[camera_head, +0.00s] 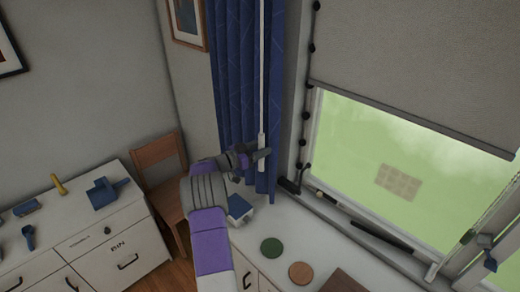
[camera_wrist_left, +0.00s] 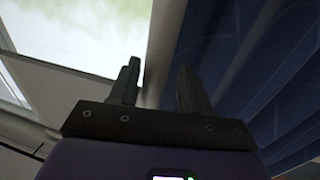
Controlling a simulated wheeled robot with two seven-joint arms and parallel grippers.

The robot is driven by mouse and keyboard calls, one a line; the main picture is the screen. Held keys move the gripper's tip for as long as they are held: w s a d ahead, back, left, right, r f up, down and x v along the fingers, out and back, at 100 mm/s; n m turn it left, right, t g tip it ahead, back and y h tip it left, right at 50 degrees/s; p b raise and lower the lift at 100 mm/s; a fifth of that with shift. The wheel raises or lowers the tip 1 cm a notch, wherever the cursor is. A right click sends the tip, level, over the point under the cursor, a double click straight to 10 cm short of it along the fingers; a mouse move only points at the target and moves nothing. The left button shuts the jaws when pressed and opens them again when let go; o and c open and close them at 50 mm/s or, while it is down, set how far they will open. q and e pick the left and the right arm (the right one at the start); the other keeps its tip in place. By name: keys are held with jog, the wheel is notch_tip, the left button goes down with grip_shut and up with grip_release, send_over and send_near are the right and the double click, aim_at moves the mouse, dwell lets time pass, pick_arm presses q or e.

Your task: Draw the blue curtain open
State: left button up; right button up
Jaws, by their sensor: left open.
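The blue curtain (camera_head: 234,75) hangs bunched at the left side of the window. A thin white wand (camera_head: 262,70) hangs down its front, with a thicker lower end. My left gripper (camera_head: 262,154) is open at the lower end of the wand, overlapping it in the head view. In the left wrist view the two dark fingers (camera_wrist_left: 157,85) stand apart, with the curtain (camera_wrist_left: 265,75) on the right. I cannot tell whether the wand lies between the fingers or touches them. My right gripper is out of view.
The window (camera_head: 390,165) has a grey roller blind (camera_head: 420,60) with a beaded cord (camera_head: 308,100) beside the curtain. Below are a white counter with a green disc (camera_head: 271,247) and a brown disc (camera_head: 301,272). A wooden chair (camera_head: 160,155) and white drawers (camera_head: 120,260) stand left.

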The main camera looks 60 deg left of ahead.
pick_arm(q)
jog(key=s+b, duration=0.1)
jog(key=s, duration=0.6)
jog(key=shift+s+a, duration=0.15)
jog(key=shift+s, duration=0.2)
